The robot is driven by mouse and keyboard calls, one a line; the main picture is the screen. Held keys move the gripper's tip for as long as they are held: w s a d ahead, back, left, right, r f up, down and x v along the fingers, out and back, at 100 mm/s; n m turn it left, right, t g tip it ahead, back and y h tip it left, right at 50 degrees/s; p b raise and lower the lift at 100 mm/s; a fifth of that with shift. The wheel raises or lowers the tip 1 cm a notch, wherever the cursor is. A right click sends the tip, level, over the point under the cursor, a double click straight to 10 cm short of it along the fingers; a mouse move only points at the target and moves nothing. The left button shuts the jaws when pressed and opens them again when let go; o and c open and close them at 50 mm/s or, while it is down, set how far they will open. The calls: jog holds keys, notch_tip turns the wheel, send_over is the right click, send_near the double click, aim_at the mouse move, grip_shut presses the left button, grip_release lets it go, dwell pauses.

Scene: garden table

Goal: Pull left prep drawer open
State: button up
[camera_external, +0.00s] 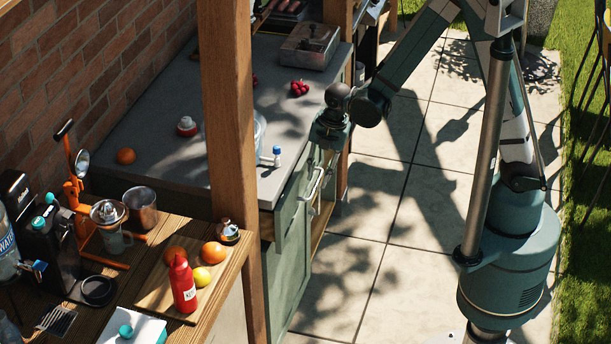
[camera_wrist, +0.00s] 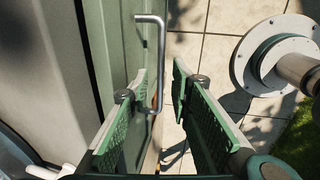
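The green cabinet (camera_external: 290,232) has a drawer front (camera_wrist: 110,35) with a metal bar handle (camera_wrist: 162,50). In the wrist view the handle stands out from the green front, and its near end reaches between my fingertips. My gripper (camera_wrist: 160,82) is open, with one green padded finger on each side of the handle and gaps visible. In the outside view my gripper (camera_external: 323,160) is low at the cabinet's front, beside the counter edge. Its fingers and the handle are small there and hard to tell apart.
A wooden post (camera_external: 232,120) rises in front of the counter (camera_external: 180,120). Raspberries (camera_external: 299,89), a metal box (camera_external: 310,45) and a small blue-capped shaker (camera_external: 276,156) sit on the counter. The paved floor (camera_external: 385,220) beside the cabinet is clear.

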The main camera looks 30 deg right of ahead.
jog(key=shift+w+a+f, duration=0.1)
jog(key=shift+a+f, duration=0.05)
jog(key=shift+f, duration=0.85)
grip_shut()
